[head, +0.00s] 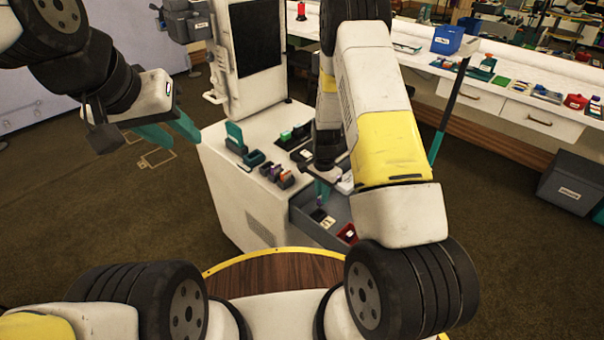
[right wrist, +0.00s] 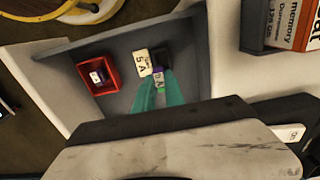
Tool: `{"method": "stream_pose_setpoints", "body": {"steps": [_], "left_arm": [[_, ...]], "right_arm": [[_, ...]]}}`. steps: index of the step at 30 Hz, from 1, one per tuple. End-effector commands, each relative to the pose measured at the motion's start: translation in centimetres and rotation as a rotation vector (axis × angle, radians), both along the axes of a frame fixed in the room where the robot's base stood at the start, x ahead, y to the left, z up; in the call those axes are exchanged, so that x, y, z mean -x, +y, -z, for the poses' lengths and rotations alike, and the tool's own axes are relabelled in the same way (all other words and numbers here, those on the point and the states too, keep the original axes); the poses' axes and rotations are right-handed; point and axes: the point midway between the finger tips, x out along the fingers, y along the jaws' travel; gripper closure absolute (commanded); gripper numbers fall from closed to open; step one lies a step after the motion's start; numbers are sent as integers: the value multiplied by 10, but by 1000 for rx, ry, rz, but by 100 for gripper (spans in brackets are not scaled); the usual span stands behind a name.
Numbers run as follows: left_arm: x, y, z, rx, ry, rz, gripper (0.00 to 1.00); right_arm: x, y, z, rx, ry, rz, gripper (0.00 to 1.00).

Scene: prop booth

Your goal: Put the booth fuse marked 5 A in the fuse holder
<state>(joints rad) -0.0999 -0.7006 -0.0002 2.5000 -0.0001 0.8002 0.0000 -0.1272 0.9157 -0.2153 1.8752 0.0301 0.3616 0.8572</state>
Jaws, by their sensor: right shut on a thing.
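My right gripper (right wrist: 158,92) is shut on a small purple fuse (right wrist: 159,75) with a pale label, too small to read surely. In the head view the right gripper (head: 321,188) is low over the grey open drawer (head: 303,223). Beside the fuse in the wrist view is a white plate marked 5 A (right wrist: 141,66), next to a black block (right wrist: 162,56), possibly the fuse holder. I cannot tell whether the fuse touches it. A red tray (right wrist: 112,66) holds another small labelled piece (right wrist: 96,77). My left gripper (head: 176,138) is open and empty, left of the booth.
The white booth cabinet (head: 226,205) has several small coloured parts and a teal stand (head: 235,136) on top. A long workbench (head: 520,118) with a blue bin (head: 447,40) runs along the right. The drawer walls stand close around my right gripper.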

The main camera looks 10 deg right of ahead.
Motion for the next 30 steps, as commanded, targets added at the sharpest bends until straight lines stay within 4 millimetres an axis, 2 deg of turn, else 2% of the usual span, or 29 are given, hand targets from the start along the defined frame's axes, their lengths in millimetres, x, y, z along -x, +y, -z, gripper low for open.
{"method": "stream_pose_setpoints", "body": {"steps": [8,21,30], "left_arm": [[0,0,0,-1,1,1,64],[0,0,0,0,1,0,64],[0,0,0,0,0,0,64]], "right_arm": [[1,-7,7,1,1,19,100],[0,-6,37,0,0,19,100],[0,-6,39,0,0,18,100]]}}
